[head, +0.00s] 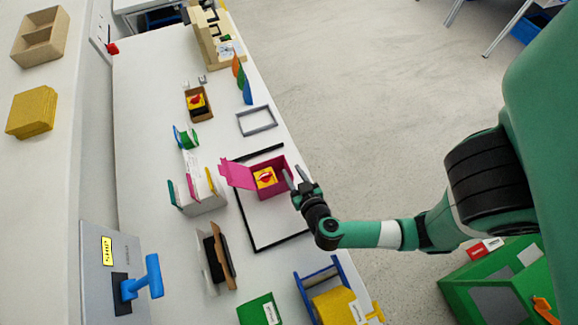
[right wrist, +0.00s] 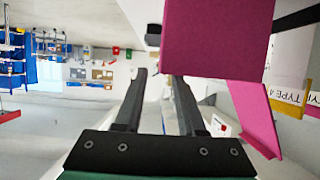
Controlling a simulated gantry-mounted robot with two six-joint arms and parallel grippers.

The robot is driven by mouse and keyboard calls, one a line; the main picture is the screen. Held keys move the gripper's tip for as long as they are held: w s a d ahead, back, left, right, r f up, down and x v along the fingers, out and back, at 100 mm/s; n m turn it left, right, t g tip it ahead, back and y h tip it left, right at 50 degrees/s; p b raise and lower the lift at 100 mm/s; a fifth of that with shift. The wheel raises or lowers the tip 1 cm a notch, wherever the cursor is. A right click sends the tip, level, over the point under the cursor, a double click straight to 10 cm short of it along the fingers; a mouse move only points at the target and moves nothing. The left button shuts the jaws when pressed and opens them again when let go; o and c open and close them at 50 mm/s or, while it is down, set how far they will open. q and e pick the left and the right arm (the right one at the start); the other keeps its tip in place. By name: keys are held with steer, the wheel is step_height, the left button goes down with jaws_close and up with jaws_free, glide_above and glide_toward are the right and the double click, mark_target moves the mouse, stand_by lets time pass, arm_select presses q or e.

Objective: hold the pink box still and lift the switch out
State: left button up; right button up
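The pink box (head: 282,165) stands open on the table inside a black outline, with its lid flap folded out to the left. The switch (head: 265,177), yellow with a red knob, sits inside it. My right gripper (head: 294,176) is open and empty at the box's right side. I cannot tell whether a finger touches the wall. In the right wrist view the two fingers (right wrist: 157,78) stand apart, with the pink box (right wrist: 217,38) above and right of them; the switch is hidden there. My left gripper is not in view.
A grey frame (head: 257,121) and a brown box (head: 198,103) with another yellow-and-red part lie farther back. A white box (head: 203,196) and a black-and-brown holder (head: 222,255) stand left of the outline. A blue-framed yellow bin (head: 336,304) is nearer. The outline's front area (head: 270,222) is clear.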

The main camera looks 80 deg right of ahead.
mark_target(288, 166)
steer(key=b+x, duration=0.1)
steer(key=x, duration=0.3)
steer(key=shift+d, duration=0.1)
jaws_close()
stand_by(1.4)
